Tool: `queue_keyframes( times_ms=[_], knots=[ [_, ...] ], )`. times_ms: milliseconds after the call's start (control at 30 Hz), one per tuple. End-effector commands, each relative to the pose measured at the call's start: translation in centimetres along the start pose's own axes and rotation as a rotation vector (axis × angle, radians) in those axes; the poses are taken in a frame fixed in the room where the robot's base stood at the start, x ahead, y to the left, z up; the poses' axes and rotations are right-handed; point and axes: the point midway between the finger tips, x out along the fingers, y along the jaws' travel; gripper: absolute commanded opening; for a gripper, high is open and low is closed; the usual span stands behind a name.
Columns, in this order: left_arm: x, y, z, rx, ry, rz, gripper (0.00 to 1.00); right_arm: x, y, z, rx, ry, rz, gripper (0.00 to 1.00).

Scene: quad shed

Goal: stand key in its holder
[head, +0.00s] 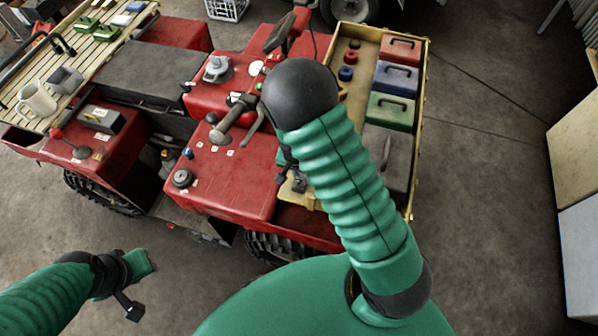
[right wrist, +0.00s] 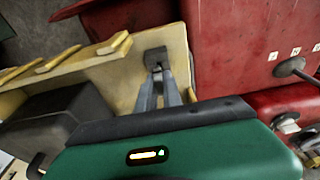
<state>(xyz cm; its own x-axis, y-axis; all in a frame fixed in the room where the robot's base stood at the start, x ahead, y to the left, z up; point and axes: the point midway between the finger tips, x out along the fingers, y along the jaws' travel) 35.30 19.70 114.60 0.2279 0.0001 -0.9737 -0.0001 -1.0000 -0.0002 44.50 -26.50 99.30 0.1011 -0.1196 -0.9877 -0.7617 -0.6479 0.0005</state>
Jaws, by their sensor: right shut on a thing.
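My right gripper (right wrist: 160,88) shows in the right wrist view, its two grey fingers reaching down to a small dark block over a tan wooden surface. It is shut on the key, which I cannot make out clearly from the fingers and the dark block. In the head view my right arm covers most of this spot. A small dark piece (head: 299,182) shows there at the tan tray's near left corner. I cannot make out the holder for certain. My left gripper (head: 130,285) hangs low at the left over the floor, away from the vehicle; its jaw opening is unclear.
The tan tray (head: 424,90) on the red vehicle (head: 230,185) holds red, blue and green cases with handles and a grey case. A slatted rack (head: 90,62) at the left carries a mug (head: 36,100). Concrete floor (head: 490,170) is free at the right.

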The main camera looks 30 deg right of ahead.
Motion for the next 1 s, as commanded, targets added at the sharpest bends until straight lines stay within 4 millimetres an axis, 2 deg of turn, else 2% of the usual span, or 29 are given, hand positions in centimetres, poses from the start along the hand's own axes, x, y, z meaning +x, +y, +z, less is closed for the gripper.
queue_keyframes(
  times_ms=[900, 933, 1000],
  knots=[
    [2.1, 0.0, 0.5, 0.0, 0.0, 0.0, 0.31, 2.9, 0.0, 0.4, 0.0, 0.001, 0.0, 0.0],
    [2.1, 0.0, 0.5, 0.0, 0.0, 0.0, 0.31, 2.9, 0.0, 0.4, 0.0, 0.001, 0.0, 0.11],
    [2.0, 0.0, 0.5, 0.0, 0.0, 0.0, 0.31, 2.8, 0.0, 0.4, 0.0, 0.001, 0.0, 0.21]
  ],
)
